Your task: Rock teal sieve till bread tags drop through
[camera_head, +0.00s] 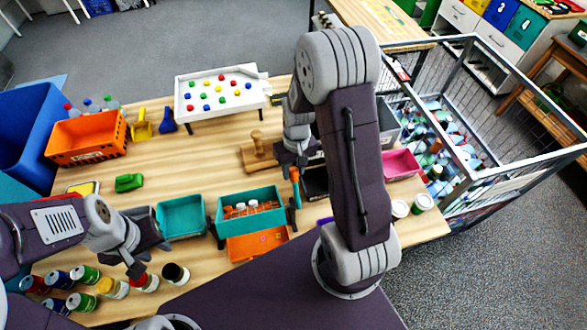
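The teal sieve (270,222) looks to be the teal box at the front middle of the table, with small orange and white pieces (250,208) in it and dark grips at its left and right ends. An orange tray (257,246) shows just in front of and partly below it. My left gripper (136,268) is left of the sieve, over the table near the cans, apart from the sieve. My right gripper (292,160) is behind the sieve's right end, partly hidden by my arm. An orange-topped thing stands below it; contact is unclear. Neither gripper's finger gap shows clearly.
A teal bin (182,215) stands left of the sieve. Several cans (85,273) stand at front left. An orange basket (85,140), a white tray with coloured dots (220,94) and a wooden piece (258,152) are behind. A wire cage of bottles (482,133) is at right.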

